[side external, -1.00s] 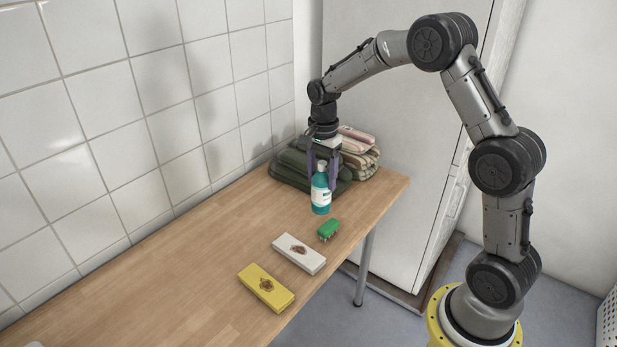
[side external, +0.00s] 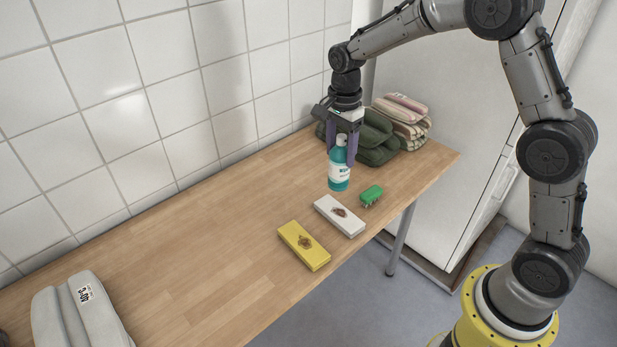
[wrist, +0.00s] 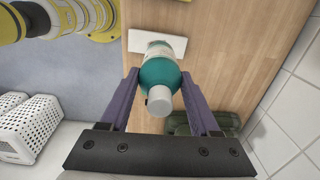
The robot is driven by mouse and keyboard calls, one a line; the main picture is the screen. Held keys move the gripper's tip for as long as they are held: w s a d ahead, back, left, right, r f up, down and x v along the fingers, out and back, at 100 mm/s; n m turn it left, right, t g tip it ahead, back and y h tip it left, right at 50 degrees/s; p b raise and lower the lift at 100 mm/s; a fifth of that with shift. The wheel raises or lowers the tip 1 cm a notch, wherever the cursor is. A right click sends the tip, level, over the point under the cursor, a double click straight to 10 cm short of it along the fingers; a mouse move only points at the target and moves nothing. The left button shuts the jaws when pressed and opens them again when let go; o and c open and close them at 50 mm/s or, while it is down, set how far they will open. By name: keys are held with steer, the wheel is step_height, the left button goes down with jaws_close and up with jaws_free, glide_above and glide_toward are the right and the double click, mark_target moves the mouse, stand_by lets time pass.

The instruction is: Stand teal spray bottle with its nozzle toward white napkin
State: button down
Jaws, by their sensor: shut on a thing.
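The teal spray bottle (side external: 339,175) has a white label and a pale top, and is upright in the side view. My gripper (side external: 341,155) is shut on its upper part from above. In the wrist view the bottle (wrist: 160,73) is between the two purple fingers (wrist: 161,88), its white cap toward the camera. I cannot tell which way its nozzle points, or whether its base touches the table. In the wrist view the napkin (wrist: 140,41) is partly hidden by the bottle.
A yellow block (side external: 303,246) lies beside the napkin, and a small green brush-like item (side external: 371,195) on its other side. Folded dark green cloth (side external: 375,143) and striped towels (side external: 405,122) are behind. A grey labelled object (side external: 75,315) is at lower left. The wooden table's (side external: 220,230) middle is clear.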

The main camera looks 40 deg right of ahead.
steer(key=w+f, duration=1.2)
steer(key=shift+d, duration=0.35)
steer(key=shift+f, duration=0.15)
steer(key=shift+c, duration=0.6)
jaws_free()
